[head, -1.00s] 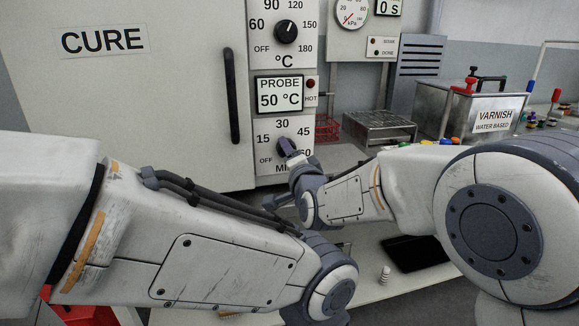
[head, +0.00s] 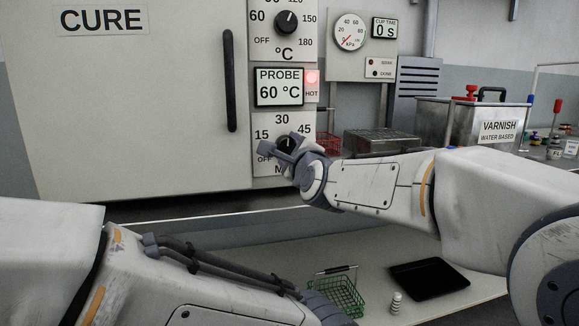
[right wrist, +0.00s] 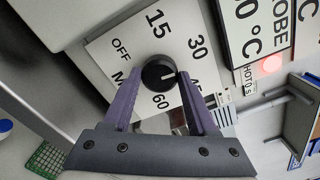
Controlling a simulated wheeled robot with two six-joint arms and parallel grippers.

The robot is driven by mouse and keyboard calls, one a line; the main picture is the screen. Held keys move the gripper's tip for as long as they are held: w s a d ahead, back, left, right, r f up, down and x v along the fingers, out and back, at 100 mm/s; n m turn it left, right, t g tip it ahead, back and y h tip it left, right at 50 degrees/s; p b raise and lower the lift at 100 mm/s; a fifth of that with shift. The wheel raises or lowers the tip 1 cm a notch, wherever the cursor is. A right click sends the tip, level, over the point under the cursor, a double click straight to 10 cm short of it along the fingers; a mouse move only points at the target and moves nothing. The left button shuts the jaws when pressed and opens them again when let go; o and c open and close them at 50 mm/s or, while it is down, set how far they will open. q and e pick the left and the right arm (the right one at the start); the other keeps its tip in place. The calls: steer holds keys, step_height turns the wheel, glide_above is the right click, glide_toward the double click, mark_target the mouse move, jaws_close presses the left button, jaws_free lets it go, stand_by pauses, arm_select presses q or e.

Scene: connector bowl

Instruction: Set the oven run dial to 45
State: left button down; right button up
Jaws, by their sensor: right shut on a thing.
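The run dial (right wrist: 158,72) is a round black knob on a white plate marked OFF, 15, 30, 45, 60 and MIN. It also shows in the head view (head: 287,144), on the lower oven panel. My right gripper (right wrist: 159,77) has its two purple fingers on either side of the knob, shut on it. In the head view the gripper hides the 60 label. My left arm crosses the lower left; its gripper is out of view.
Above are the temperature dial (head: 287,22), the probe display (head: 279,87) reading 60 °C and the lit red HOT lamp (head: 311,77). The oven door handle (head: 229,80) stands left. A varnish tank (head: 470,122) stands right. A green basket (head: 338,296) and black tray (head: 428,279) lie below.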

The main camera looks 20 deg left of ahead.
steer(key=m+b, duration=0.4)
steer(key=shift+d+f+m, duration=0.1)
steer(key=shift+f+m, duration=0.1)
steer(key=shift+m, duration=0.1)
steer(key=shift+m+b, duration=0.55)
steer(key=shift+m, duration=0.65)
steer(key=shift+w+r+m+b, duration=0.1)
steer(key=shift+m+b, duration=0.35)
steer(key=shift+m, duration=0.75)
steer(key=o, duration=1.4)
steer(key=shift+c, duration=0.2)
